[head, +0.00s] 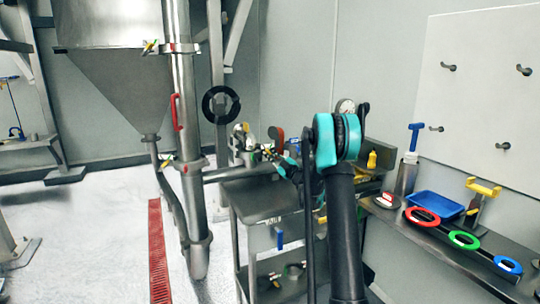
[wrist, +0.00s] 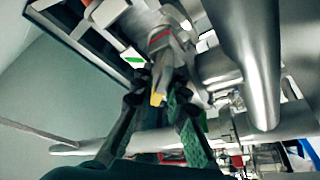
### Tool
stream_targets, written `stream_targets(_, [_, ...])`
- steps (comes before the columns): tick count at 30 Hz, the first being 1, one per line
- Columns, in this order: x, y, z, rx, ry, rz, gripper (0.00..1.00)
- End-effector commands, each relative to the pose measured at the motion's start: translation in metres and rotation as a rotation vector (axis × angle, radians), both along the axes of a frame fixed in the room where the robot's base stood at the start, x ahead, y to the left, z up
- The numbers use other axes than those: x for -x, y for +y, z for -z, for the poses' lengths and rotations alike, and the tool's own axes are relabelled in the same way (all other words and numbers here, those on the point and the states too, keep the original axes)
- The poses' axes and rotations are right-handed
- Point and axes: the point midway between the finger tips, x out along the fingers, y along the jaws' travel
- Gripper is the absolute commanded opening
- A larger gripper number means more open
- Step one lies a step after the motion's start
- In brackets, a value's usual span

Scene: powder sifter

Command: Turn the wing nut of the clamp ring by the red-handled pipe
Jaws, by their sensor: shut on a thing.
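The steel pipe with the red handle (head: 177,112) stands upright at left in the head view. It carries clamp rings, an upper one (head: 181,48) with a yellow-tipped wing nut (head: 150,47) and a lower one (head: 188,164). My gripper (head: 268,153) is right of this pipe, small and partly hidden among metal fittings. In the wrist view my gripper (wrist: 157,88) has its green-padded fingers on either side of a grey, yellow-tipped wing nut (wrist: 158,98) and is shut on it. A red strip shows on the fitting behind it. I cannot tell which ring this nut belongs to.
A steel hopper (head: 110,80) hangs left of the pipe. A steel cart (head: 262,200) stands below my arm. The right bench holds a blue tray (head: 434,205) and coloured rings. In the wrist view large pipes (wrist: 255,60) crowd the right side. The floor at left is open.

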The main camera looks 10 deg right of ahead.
Motion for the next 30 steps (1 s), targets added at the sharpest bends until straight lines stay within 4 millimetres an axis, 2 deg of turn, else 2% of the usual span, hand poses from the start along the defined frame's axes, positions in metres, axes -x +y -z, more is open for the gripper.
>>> stream_targets(14, [0.0003, 0.0008, 0.0002, 0.017, -0.005, -0.001, 0.00])
stream_targets(15, [0.0003, 0.0008, 0.0002, 0.017, -0.005, 0.000, 0.14])
stream_targets(18, [0.0003, 0.0008, 0.0002, 0.017, -0.005, 0.000, 0.27])
stream_targets(30, [0.0040, -0.0028, 0.0015, 0.016, -0.004, 0.001, 0.28])
